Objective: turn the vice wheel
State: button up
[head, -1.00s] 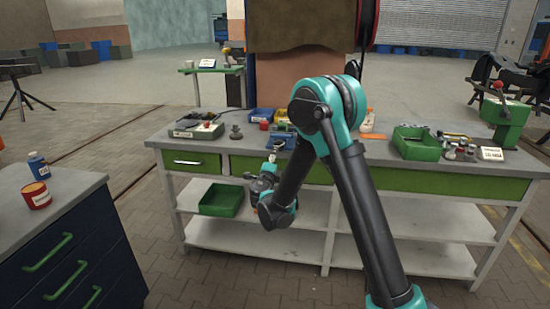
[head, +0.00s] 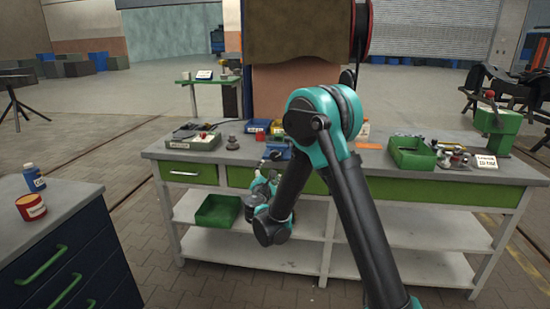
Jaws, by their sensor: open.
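A small blue object that looks like the vice (head: 277,151) sits at the front edge of the workbench, left of my arm's elbow. Its wheel is too small to make out, and my arm partly covers this area. My gripper (head: 270,160) is just in front of the bench edge, close below the blue vice. It is open, small in view and partly hidden by my own wrist. I cannot tell whether it touches the wheel.
The workbench (head: 450,180) holds a green tray (head: 412,153), a grey-green box (head: 193,140) and small parts. A green bin (head: 217,210) stands on the shelf below. A dark drawer cabinet (head: 70,250) with a red tin (head: 31,207) and a blue bottle (head: 34,177) is at left.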

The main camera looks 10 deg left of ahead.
jog(key=w+m, duration=0.5)
jog(key=m, duration=0.4)
jog(key=w+m, duration=0.4)
jog(key=m, duration=0.4)
jog(key=w+m, duration=0.5)
jog(key=m, duration=0.4)
jog(key=shift+w+d+r+m, duration=0.15)
jog(key=shift+w+d+m, duration=0.1)
jog(key=shift+w+m, duration=0.1)
jog(key=shift+c, duration=0.5)
jog(key=c, duration=1.1)
jog(key=shift+o, duration=0.2)
jog(key=shift+n, duration=0.45)
